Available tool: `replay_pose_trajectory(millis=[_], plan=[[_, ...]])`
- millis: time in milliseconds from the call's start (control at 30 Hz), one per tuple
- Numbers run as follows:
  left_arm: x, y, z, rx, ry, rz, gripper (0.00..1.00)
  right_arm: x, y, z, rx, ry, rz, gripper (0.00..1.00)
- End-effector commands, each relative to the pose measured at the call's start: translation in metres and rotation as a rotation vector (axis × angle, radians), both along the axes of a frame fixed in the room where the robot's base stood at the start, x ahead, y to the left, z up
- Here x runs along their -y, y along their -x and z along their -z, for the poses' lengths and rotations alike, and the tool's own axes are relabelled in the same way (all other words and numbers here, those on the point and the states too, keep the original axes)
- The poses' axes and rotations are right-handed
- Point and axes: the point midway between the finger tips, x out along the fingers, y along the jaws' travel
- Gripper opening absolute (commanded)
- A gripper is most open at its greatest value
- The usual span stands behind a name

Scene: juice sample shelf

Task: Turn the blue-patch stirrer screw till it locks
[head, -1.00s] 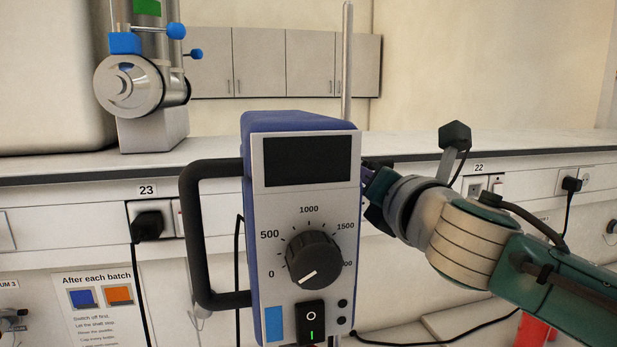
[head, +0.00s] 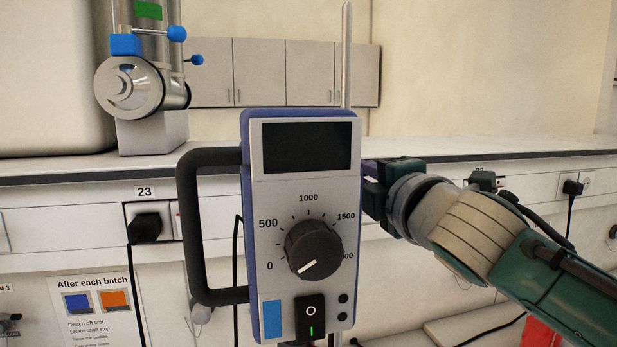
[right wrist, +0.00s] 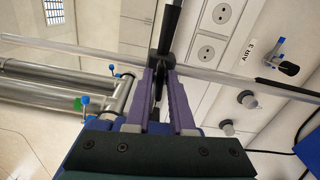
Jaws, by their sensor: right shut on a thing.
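The stirrer (head: 250,200) stands upright in the head view, a blue box with a grey front panel, a dark display and a black dial. Its blue patch (head: 272,322) is at the lower left of the panel. My right gripper (right wrist: 160,82) reaches behind the stirrer's right side, and its fingertips are hidden in the head view. In the right wrist view its purple fingers are shut on the dark screw (right wrist: 159,90), beside the metal rod (right wrist: 225,75). The screw's far end is hard to make out. My left gripper is not in view.
A black loop handle (head: 190,230) sticks out at the stirrer's left. The rod rises behind it. A long white bench (head: 480,146) runs behind, with sockets along its front. A steel vessel fitting (head: 130,88) stands at the back left. Cables hang below.

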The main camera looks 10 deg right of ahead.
Motion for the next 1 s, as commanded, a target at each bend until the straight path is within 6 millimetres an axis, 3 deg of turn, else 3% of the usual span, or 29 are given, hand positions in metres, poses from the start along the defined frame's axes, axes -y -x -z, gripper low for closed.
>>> replay_pose_trajectory(millis=[300, 833, 867, 1000], plan=[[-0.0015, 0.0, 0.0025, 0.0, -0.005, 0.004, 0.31, -0.0002, 0.0, 0.0003, -0.003, -0.117, 0.0, 0.0], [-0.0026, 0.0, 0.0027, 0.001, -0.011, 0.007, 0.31, -0.0003, 0.0, 0.0001, -0.004, -0.138, -0.001, 0.0], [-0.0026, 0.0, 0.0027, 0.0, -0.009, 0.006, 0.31, -0.0002, 0.0, 0.0001, -0.004, -0.138, -0.001, 0.23], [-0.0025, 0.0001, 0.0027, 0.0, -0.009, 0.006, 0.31, -0.0002, 0.0, 0.0002, -0.004, -0.137, 0.0, 0.39]])
